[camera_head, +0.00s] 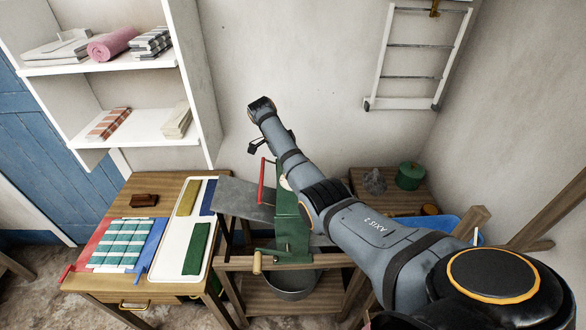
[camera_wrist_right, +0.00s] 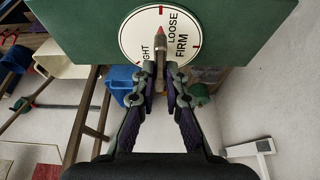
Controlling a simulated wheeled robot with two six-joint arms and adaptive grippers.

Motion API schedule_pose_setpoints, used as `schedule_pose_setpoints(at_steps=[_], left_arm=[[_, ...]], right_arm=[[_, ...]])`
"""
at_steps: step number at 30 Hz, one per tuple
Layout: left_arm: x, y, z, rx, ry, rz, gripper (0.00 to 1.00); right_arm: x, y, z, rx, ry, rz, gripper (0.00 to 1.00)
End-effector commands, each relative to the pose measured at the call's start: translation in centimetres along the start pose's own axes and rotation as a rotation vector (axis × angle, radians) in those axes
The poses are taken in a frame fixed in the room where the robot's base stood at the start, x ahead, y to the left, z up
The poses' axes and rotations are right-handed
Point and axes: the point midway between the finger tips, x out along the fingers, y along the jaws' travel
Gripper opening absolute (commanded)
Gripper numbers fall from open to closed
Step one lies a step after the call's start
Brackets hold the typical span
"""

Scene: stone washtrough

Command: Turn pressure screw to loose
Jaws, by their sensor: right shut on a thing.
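The pressure screw (camera_wrist_right: 160,48) is a grey bar with a red tip, standing over a round white dial (camera_wrist_right: 136,43) on a green plate (camera_wrist_right: 240,25). The dial carries the words LOOSE and FIRM and part of TIGHT. The red tip points to the top of the right wrist view, near a red mark left of LOOSE. My right gripper (camera_wrist_right: 161,82) is shut on the lower part of the screw. In the head view my right arm crosses the green mangle (camera_head: 290,232) and hides the gripper and most of the dial. My left gripper is not in view.
A red lever (camera_head: 261,180) and a wooden crank handle (camera_head: 257,262) stick out from the mangle. A grey basin (camera_head: 290,290) is below it. A table with a white tray (camera_head: 172,235) stands left, a shelf (camera_head: 120,135) above. A green pot (camera_head: 410,176) stands right.

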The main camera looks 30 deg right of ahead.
Motion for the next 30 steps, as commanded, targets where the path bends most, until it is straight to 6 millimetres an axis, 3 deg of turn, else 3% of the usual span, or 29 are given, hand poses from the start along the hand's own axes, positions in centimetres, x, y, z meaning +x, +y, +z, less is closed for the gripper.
schedule_pose_setpoints(at_steps=[11,12,16,25,30], left_arm=[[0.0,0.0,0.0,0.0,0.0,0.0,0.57],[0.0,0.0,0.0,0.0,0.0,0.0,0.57],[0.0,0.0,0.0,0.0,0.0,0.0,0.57],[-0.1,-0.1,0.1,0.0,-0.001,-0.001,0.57],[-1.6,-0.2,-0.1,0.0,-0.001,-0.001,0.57]], right_arm=[[-0.4,-0.3,-0.2,0.009,-0.002,-0.009,0.0],[-0.4,-0.3,-0.2,0.009,-0.002,-0.009,0.17],[-0.3,-0.2,-0.1,0.007,-0.001,-0.006,0.34],[-0.1,-0.1,-0.1,-0.002,-0.001,-0.004,0.34],[-0.5,0.1,-0.2,-0.123,0.0,-0.054,0.34]])
